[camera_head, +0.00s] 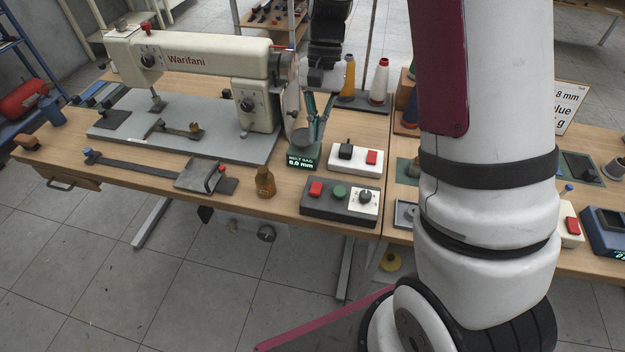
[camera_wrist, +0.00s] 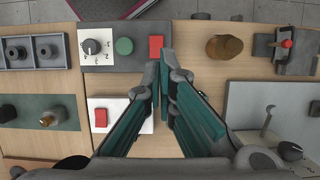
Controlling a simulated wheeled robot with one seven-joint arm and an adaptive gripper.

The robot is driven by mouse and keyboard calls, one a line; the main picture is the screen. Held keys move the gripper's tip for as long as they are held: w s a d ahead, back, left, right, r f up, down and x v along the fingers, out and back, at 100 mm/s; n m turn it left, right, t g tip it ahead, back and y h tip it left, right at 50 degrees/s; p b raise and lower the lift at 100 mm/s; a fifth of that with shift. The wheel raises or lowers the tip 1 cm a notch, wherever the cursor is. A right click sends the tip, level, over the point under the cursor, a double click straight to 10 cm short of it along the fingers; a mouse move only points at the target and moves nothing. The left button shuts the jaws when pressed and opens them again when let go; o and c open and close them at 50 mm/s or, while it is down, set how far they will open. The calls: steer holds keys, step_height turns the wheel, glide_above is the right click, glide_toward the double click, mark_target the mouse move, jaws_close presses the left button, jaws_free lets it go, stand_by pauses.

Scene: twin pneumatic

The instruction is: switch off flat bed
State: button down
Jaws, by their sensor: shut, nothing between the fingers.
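The flat bed sewing machine (camera_head: 190,52) stands on its grey bed at the left of the table in the head view. A dark control box (camera_head: 340,212) at the table's front edge carries a red button (camera_head: 316,188), a green button (camera_head: 339,192) and a dial (camera_head: 365,196). In the wrist view, the red button (camera_wrist: 156,47) is just beyond my fingertips, with the green button (camera_wrist: 124,46) and dial (camera_wrist: 92,46) to its left. My gripper (camera_head: 316,135) is shut and empty, pointing down behind the box; its tips also show in the wrist view (camera_wrist: 160,66). Contact with the box is not visible.
A white box (camera_head: 345,168) with a black knob and red switch sits behind the control box. A green display (camera_head: 303,158) reads 0.0 mm beside it. A brown bottle (camera_head: 265,182) stands to the left. Thread cones (camera_head: 379,80) stand behind.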

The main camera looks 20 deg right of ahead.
mark_target(312, 192)
steer(key=x, duration=1.3)
steer(key=shift+p, duration=0.35)
steer(key=shift+s+f, duration=0.1)
